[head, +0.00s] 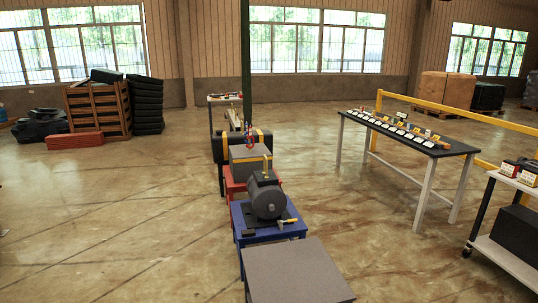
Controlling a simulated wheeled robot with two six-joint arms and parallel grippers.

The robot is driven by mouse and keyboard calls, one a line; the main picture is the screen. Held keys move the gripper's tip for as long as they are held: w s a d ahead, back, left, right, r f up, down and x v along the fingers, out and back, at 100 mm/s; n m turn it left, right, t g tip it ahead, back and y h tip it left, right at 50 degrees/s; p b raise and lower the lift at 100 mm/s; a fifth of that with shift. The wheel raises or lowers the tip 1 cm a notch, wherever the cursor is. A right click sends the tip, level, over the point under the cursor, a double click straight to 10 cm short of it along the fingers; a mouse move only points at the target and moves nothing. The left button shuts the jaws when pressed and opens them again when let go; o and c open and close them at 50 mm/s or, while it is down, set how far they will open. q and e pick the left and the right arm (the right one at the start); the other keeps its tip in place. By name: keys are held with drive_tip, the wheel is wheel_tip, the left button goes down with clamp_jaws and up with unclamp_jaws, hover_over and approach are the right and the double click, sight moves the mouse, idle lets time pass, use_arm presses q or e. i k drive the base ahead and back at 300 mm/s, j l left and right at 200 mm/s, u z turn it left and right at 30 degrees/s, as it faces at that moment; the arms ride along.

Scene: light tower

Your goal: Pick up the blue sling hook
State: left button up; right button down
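A small red and blue item (249,135) shows just above the grey block, in front of the dark green post. It may be the blue sling hook, but it is too small to tell its shape or what bears it. A dark grey motor-like machine (268,197) sits on a blue stand (243,220) in the middle. A yellow upright piece (266,163) shows just behind the machine. Neither of my grippers is in view.
A grey flat-topped box (297,272) stands nearest. A long black table (452,149) with several small parts is at right, before a yellow rail (455,126). A white cart (505,257) is at far right. Crates (97,110) and stacked tyres (146,105) stand back left. Floor at left is clear.

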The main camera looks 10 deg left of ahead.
sight(245, 123)
drive_tip(key=i+z, duration=0.15)
drive_tip(key=i, duration=0.2)
drive_tip(key=i+l+z, duration=0.15)
drive_tip(key=i+z, duration=1)
drive_tip(key=i+j+z, duration=0.25)
drive_tip(key=i+z, duration=0.15)
drive_tip(key=i+l+u, duration=0.1)
drive_tip(key=i, duration=0.45)
drive_tip(key=i+l+u, duration=0.1)
drive_tip(key=i, duration=0.5)
drive_tip(key=i+l, duration=0.25)
drive_tip(key=i, duration=0.3)
drive_tip(key=i+j+u, duration=0.25)
drive_tip(key=u, duration=0.2)
drive_tip(key=i+j+u, duration=0.1)
drive_tip(key=i+u, duration=0.25)
drive_tip(key=u, duration=0.15)
drive_tip(key=i+u, duration=0.3)
drive_tip(key=u, duration=0.15)
drive_tip(key=i+l+u, duration=0.15)
drive_tip(key=i+u, duration=0.2)
drive_tip(key=u, duration=0.15)
drive_tip(key=i+u, duration=0.4)
drive_tip(key=i, duration=2.9)
drive_tip(key=i+u, duration=0.1)
drive_tip(key=i, duration=0.4)
drive_tip(key=i+l+u, duration=0.15)
drive_tip(key=i, duration=0.4)
drive_tip(key=i+l+u, duration=0.1)
drive_tip(key=i, duration=0.4)
